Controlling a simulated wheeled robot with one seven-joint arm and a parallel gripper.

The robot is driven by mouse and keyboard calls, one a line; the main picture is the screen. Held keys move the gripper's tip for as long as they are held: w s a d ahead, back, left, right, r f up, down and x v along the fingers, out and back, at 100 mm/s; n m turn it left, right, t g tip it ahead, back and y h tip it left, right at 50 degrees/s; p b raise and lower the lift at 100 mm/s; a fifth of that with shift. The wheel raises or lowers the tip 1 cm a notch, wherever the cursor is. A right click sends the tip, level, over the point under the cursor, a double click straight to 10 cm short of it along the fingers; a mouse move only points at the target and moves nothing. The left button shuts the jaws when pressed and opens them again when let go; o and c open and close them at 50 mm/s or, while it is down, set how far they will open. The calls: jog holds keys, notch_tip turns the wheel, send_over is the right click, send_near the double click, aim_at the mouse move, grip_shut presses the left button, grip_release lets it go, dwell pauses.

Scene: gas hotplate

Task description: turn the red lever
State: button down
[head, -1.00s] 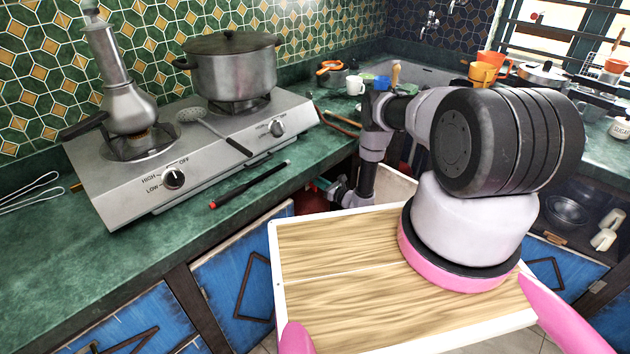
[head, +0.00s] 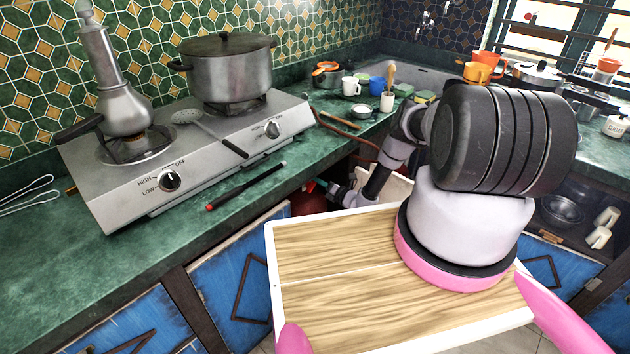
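A red rounded object (head: 306,203) shows in the dark opening under the counter, left of my gripper; it looks like a gas cylinder. My gripper (head: 324,187) points left into the opening, close to the teal part. Its fingers are dark and tiny in this view, so I cannot tell whether they touch anything or how far apart they are.
The steel hotplate (head: 215,150) stands on the green counter (head: 60,260), with a pot (head: 226,75) and a moka-like kettle (head: 118,105) on it. A brown hose (head: 350,140) runs over the counter edge near my arm. Blue cabinet doors (head: 240,262) flank the opening.

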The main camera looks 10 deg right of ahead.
jog(key=m, duration=0.3)
jog(key=f+m, duration=0.1)
jog(key=shift+w+d+f, duration=0.1)
jog(key=shift+w+d, duration=0.1)
jog(key=shift+d, duration=0.05)
jog(key=shift+f+m, duration=0.2)
jog(key=shift+m, duration=0.6)
jog(key=shift+f+m, duration=0.2)
jog(key=shift+m, duration=0.6)
jog(key=c, duration=0.9)
grip_release()
jog(key=shift+s+d, duration=0.1)
jog(key=v, duration=1)
jog(key=shift+s+d, duration=0.2)
jog(key=shift+s, duration=0.05)
